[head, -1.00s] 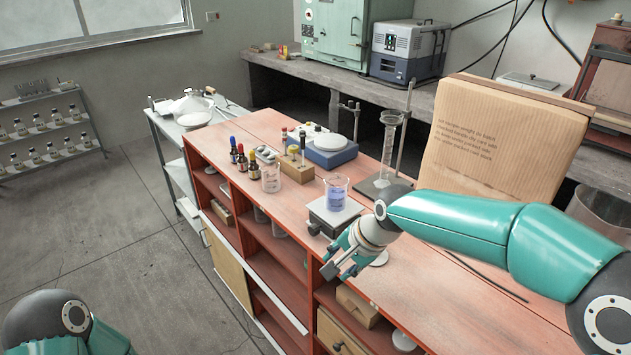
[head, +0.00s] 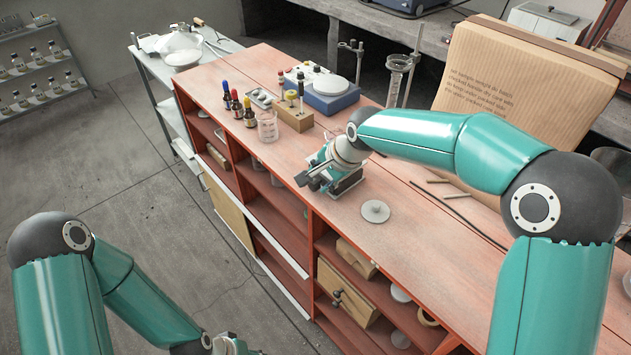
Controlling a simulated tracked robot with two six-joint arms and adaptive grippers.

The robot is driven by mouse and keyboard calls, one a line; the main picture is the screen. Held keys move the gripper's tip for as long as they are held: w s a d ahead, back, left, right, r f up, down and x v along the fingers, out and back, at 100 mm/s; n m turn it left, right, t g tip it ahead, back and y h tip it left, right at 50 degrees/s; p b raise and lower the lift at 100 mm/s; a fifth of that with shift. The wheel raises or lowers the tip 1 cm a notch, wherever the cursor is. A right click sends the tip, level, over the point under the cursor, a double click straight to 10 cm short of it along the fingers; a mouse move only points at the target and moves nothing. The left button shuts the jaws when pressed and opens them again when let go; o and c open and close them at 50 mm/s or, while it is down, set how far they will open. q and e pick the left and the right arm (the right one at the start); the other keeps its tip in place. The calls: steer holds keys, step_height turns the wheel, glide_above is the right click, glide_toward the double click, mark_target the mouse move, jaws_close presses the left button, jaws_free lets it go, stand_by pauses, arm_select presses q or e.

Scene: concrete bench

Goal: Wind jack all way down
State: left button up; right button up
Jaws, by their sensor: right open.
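The jack (head: 349,187) stands on the red-topped bench, mostly hidden behind my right wrist and gripper. Only a small part of its lower edge shows, so its height and its knob cannot be made out. My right gripper (head: 309,181) is open at the jack's front side, near the front edge of the bench top. Whether its fingers touch the jack cannot be told. The beaker of blue liquid is hidden from view. My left gripper (head: 232,346) is partly in view at the bottom edge, low and away from the jack, its fingers cut off.
An empty glass beaker (head: 267,127), dropper bottles (head: 237,104) and a wooden block (head: 293,116) stand left of the jack. A pale disc (head: 375,211) and thin rods (head: 438,182) lie to the right. The bench top's right front is mostly clear.

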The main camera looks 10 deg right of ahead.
mark_target(313, 184)
steer(key=x, duration=0.5)
steer(key=shift+w+a+f+p, duration=0.15)
steer(key=shift+w+f+p, duration=0.15)
steer(key=shift+p, duration=0.1)
steer(key=shift+s, duration=0.1)
steer(key=shift+c, duration=0.3)
jaws_close()
